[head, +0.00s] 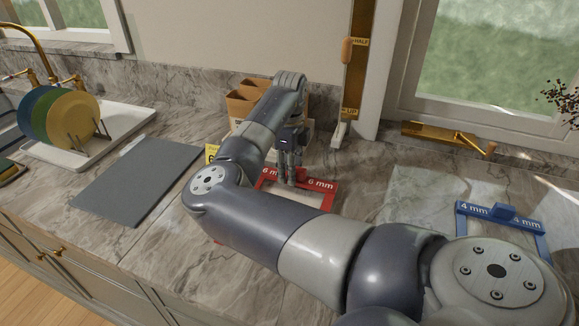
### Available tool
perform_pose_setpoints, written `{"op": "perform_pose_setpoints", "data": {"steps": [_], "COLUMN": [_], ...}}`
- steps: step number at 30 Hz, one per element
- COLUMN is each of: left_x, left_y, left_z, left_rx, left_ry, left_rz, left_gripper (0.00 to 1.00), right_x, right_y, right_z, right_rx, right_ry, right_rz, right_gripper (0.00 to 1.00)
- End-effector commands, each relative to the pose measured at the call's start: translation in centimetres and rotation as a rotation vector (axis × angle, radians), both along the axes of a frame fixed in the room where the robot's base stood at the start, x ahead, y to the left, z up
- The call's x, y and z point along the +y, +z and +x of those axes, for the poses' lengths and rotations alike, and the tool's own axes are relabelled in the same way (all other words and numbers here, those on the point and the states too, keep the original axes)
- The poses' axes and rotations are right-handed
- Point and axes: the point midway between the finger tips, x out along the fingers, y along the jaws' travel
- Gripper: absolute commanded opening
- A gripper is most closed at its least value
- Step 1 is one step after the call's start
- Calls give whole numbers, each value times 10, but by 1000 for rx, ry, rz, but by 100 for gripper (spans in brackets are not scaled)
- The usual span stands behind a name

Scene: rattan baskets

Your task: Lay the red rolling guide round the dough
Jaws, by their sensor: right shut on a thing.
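The red rolling guide (322,186), a flat frame marked "6 mm", is at mid-counter, partly hidden by my right arm. My right gripper (291,178) points down at the guide's marked bar and is shut on its raised red grip. A small red bit also shows below the arm at the left. I cannot tell whether the frame touches the counter. I cannot make out the dough; the pale area inside the frame is mostly covered by the arm. My left gripper is not in view.
A blue "4 mm" guide (503,214) lies at the right. A yellow piece (211,153) peeks out behind my arm. A grey mat (140,180) and a white rack with plates (105,138) are at the left. Cardboard-coloured boxes (243,101) and an upright brass gauge (356,70) stand behind.

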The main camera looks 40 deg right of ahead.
Motion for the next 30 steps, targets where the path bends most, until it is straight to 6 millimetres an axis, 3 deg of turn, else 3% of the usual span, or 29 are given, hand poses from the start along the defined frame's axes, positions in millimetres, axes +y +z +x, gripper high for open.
{"op": "perform_pose_setpoints", "data": {"steps": [6,7,9,23,30], "left_x": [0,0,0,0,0], "left_y": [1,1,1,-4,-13], "left_z": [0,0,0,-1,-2], "left_rx": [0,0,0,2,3], "left_ry": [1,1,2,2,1], "left_rz": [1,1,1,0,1], "left_gripper": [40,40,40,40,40], "right_x": [0,0,0,0,-1], "right_y": [-3,-4,-4,4,51], "right_z": [0,0,0,1,1], "right_rx": [-1,0,0,-2,-5], "right_ry": [0,0,0,0,-1], "right_rz": [0,0,0,0,-2], "right_gripper": [5,37,50,50,50]}}
